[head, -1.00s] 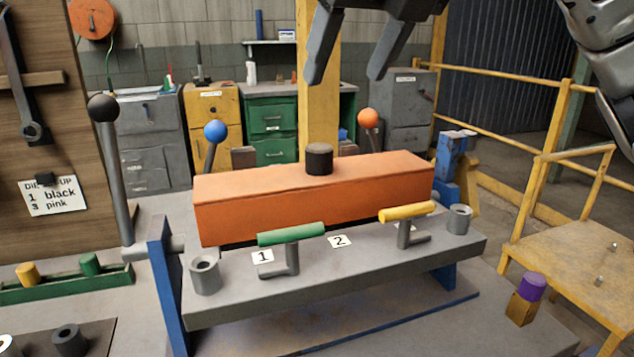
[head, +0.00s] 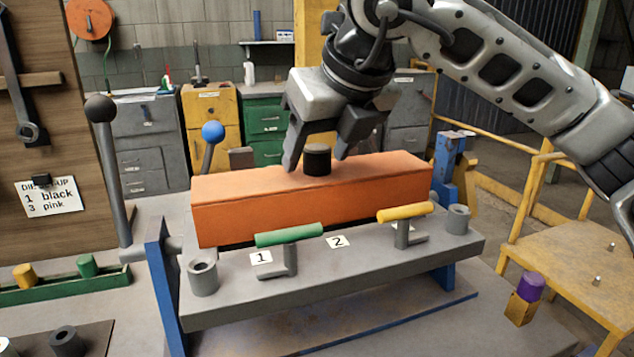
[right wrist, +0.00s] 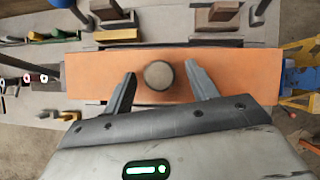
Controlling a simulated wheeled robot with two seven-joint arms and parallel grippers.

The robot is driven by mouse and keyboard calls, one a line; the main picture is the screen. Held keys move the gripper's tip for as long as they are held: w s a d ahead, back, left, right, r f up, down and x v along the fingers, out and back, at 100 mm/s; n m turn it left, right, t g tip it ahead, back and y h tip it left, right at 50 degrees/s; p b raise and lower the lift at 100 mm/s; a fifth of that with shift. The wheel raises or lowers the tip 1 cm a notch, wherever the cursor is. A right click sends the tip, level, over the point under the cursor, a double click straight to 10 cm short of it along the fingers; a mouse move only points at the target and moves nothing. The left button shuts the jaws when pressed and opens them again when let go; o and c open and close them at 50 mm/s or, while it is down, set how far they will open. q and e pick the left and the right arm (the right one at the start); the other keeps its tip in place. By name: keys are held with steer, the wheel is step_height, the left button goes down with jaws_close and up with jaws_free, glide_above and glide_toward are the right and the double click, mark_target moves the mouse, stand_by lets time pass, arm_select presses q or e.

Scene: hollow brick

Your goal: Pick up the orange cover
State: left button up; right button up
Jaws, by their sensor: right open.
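The orange cover (head: 270,208) is a long box-shaped block lying on the grey bench fixture. A dark round knob (head: 317,160) stands up from the middle of its top. My right gripper (head: 318,165) is open, with one finger on each side of the knob and a gap on both sides. In the right wrist view, the knob (right wrist: 159,75) lies between the open fingertips, and the orange cover (right wrist: 90,75) runs across below them. My left gripper is not in view.
In front of the cover are a green-handled lever (head: 290,235) and a yellow-handled lever (head: 405,212). A tall black-knobbed lever (head: 101,108) stands at the left, and a blue-knobbed lever (head: 213,132) behind. A purple-topped block (head: 531,286) sits at the right.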

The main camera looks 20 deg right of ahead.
steer(key=shift+c, duration=0.4)
jaws_close()
steer(key=shift+r, duration=0.1)
